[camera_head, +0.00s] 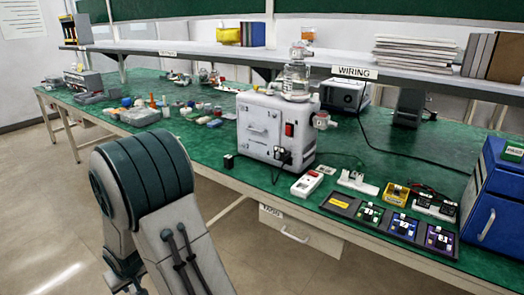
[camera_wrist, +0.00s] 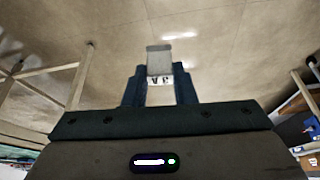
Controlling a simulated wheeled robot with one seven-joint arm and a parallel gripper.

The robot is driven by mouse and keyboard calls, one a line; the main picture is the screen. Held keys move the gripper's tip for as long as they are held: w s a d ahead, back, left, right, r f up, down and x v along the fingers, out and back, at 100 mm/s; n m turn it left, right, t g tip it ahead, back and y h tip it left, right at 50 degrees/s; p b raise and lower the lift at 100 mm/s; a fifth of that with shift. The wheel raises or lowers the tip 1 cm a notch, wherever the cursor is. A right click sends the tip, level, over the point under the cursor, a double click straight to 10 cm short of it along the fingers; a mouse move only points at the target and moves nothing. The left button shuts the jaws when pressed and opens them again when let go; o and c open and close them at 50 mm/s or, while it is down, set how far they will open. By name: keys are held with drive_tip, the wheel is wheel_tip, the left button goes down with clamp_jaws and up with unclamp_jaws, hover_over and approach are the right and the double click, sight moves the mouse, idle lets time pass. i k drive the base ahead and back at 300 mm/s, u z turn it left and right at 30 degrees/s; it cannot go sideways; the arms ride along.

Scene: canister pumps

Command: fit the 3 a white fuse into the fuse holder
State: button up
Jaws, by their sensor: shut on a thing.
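My gripper (camera_wrist: 159,80) shows in the wrist view with its two dark fingers closed on the 3 A white fuse (camera_wrist: 158,59). In the head view my arm is in front of the bench, and the gripper and fuse are hidden. I cannot surely tell the fuse holder; a small white fitting with raised ends (camera_head: 357,182) lies on the green bench.
A white pump unit (camera_head: 262,130) stands on the bench (camera_head: 222,160). Right of it are a white device with a red part (camera_head: 306,184), several small trays (camera_head: 402,227) and a blue cabinet (camera_head: 492,205). Loose parts crowd the left. A shelf (camera_head: 300,62) overhangs the back.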

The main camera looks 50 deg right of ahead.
sight(280, 153)
drive_tip(key=z, duration=0.6)
drive_tip(key=i, duration=0.8)
drive_tip(key=z, duration=0.8)
